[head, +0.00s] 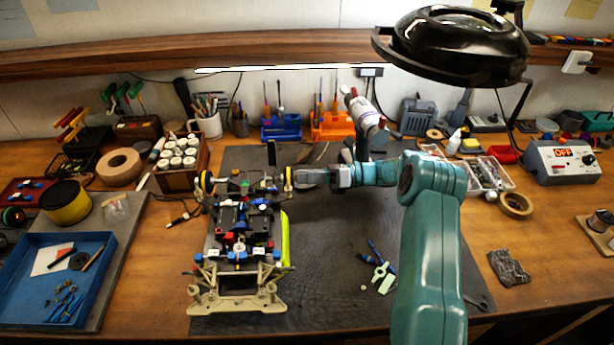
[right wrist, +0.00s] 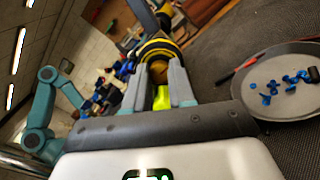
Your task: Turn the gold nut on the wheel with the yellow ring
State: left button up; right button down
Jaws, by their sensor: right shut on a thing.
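The car chassis (head: 240,235) lies on the dark mat. Its far right wheel with the yellow ring (head: 288,178) shows edge-on in the head view; the yellow ring is also at the top of the right wrist view (right wrist: 163,45). My right gripper (head: 300,177) reaches this wheel from the right. In the right wrist view its two grey fingers (right wrist: 160,75) are shut on the gold nut (right wrist: 159,73) at the wheel's middle. The fingers partly hide the nut. My left gripper is in neither view.
Another yellow-ringed wheel (head: 207,183) is at the chassis' far left. A grey dish (right wrist: 284,104) with blue pieces shows in the right wrist view. Blue and pale green tools (head: 380,272) lie on the mat. A black lamp (head: 458,45) hangs above. The mat right of the chassis is mostly clear.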

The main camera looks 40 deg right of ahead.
jog(key=c, duration=0.9)
grip_release()
